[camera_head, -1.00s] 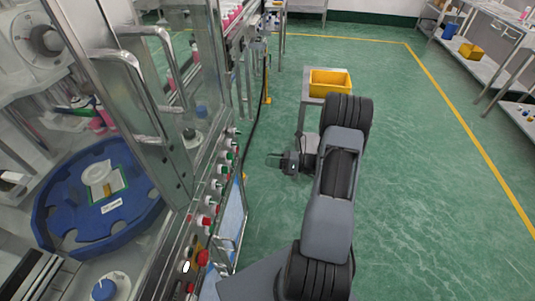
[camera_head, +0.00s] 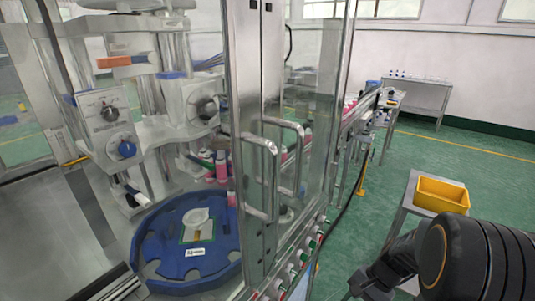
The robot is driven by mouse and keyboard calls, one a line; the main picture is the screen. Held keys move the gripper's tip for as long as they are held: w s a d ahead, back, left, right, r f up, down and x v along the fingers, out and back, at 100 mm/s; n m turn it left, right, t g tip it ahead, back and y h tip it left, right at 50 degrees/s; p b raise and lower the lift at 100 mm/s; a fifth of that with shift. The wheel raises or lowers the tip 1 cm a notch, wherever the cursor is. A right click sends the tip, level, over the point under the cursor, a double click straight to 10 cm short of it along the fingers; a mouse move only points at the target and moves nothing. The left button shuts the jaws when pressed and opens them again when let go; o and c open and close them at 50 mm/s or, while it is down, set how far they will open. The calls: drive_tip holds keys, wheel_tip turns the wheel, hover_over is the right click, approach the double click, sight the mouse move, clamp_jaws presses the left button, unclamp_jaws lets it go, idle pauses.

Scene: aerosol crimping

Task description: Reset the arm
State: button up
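My arm (camera_head: 478,262) shows in the head view at the lower right, with its thick dark ring joint cut by the picture's edge. My gripper (camera_head: 362,284) is low in the picture, left of that joint and in front of the control buttons of the crimping machine. It is small and dark, and I cannot tell whether its fingers are open or shut. Nothing is clearly seen in it. The machine's glass doors with metal handles (camera_head: 298,160) stand to the left of the gripper, apart from it.
Inside the machine is a blue rotary table (camera_head: 160,268) with pink bottles (camera_head: 221,167) behind it. A yellow bin (camera_head: 442,194) stands on a small metal table just behind my arm. Green floor (camera_head: 465,150) is open at the right. A metal table (camera_head: 415,95) stands at the back.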

drive_tip(key=s+a+r+n+t+h, duration=0.1)
drive_tip(key=a+r+n+t+h, duration=0.1)
drive_tip(key=r+n, duration=0.3)
drive_tip(key=s+a+r+n+t+h, duration=0.1)
drive_tip(key=a+r+n+t+h, duration=0.2)
drive_tip(key=r, duration=0.6)
drive_tip(key=shift+a+n+t+h, duration=0.35)
drive_tip(key=shift+a+n, duration=0.25)
drive_tip(key=shift+n, duration=0.5)
drive_tip(key=shift+s, duration=0.1)
